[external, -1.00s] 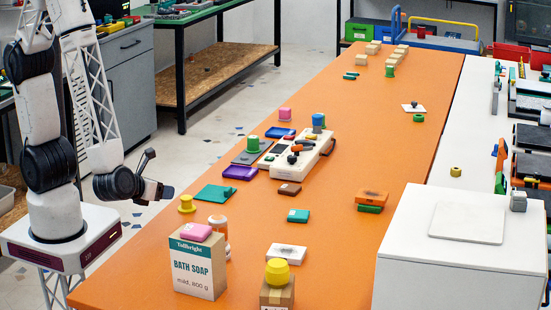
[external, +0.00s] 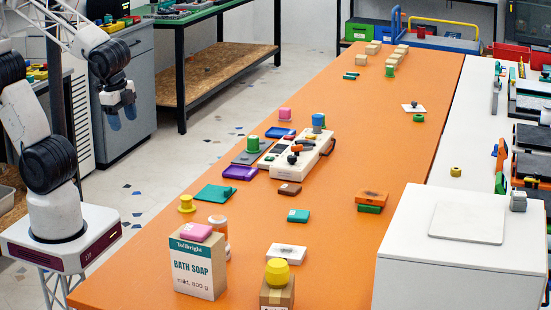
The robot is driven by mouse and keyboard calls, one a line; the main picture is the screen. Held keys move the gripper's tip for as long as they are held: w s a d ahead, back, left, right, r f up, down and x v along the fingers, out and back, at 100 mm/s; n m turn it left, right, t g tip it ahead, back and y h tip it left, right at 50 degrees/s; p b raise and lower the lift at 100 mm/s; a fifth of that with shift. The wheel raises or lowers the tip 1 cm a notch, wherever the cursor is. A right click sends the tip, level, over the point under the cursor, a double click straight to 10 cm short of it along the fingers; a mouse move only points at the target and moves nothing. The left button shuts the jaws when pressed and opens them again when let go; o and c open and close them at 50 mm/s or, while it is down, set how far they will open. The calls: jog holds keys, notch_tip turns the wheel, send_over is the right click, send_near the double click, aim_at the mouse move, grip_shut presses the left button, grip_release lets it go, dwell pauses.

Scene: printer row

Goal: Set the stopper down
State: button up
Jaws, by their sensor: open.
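My gripper (external: 122,116) hangs open and empty, fingers pointing down, left of the orange table and well above the floor. No single thing is clearly the stopper. Stopper-like knobbed pieces stand about: a yellow one (external: 187,204) on the table's left edge, a larger yellow one (external: 277,272) on a small cardboard box (external: 277,295), a green one (external: 253,145) on a grey plate, and a blue and green one (external: 318,122) by the white device (external: 296,160). My gripper is apart from all of them.
The orange table (external: 345,240) holds a bath soap box (external: 198,270) with a pink block on top, an orange-and-white bottle (external: 219,235), and coloured flat pieces. A white box-shaped unit (external: 450,250) stands at front right. The table's middle right is mostly clear.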

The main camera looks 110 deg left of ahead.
jog(key=shift+s+d+r+n+t+h, duration=0.15)
jog(key=shift+d+r+n+t+h, duration=0.15)
jog(key=shift+r, duration=0.35)
jog(key=shift+s+d+r+n+t+h, duration=0.2)
jog(key=shift+r+n+h, duration=0.15)
jog(key=shift+r, duration=0.25)
jog(key=shift+s+d+r+n+t+h, duration=0.15)
jog(key=shift+r+n+t+h, duration=0.15)
jog(key=shift+r, duration=0.35)
